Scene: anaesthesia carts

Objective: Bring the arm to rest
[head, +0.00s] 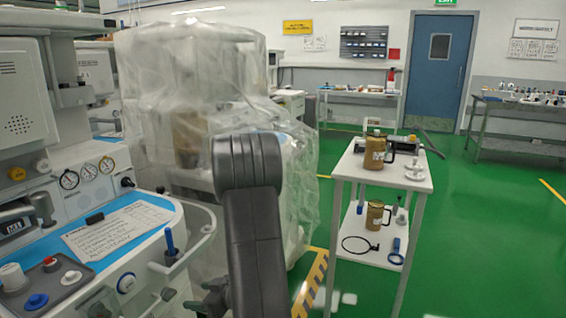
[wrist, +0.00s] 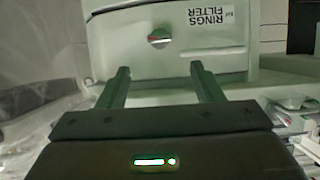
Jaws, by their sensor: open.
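My gripper (wrist: 160,72) shows in the wrist view with its two dark fingers apart and nothing between them. Beyond the fingertips is a pale drawer front (wrist: 120,45) with a round knob and a label, seen upside down, reading "RINGS FILTER". I cannot tell whether the fingertips touch it. In the head view my dark arm (head: 250,220) rises in the lower middle and bends at its top. The gripper's fingers cannot be made out in the head view.
An anaesthesia machine (head: 85,200) with gauges stands close at the left. A plastic-draped machine (head: 190,75) is behind my arm. A two-shelf trolley (head: 345,172) with brown jugs stands at the right. Green floor (head: 480,240) is open to its right.

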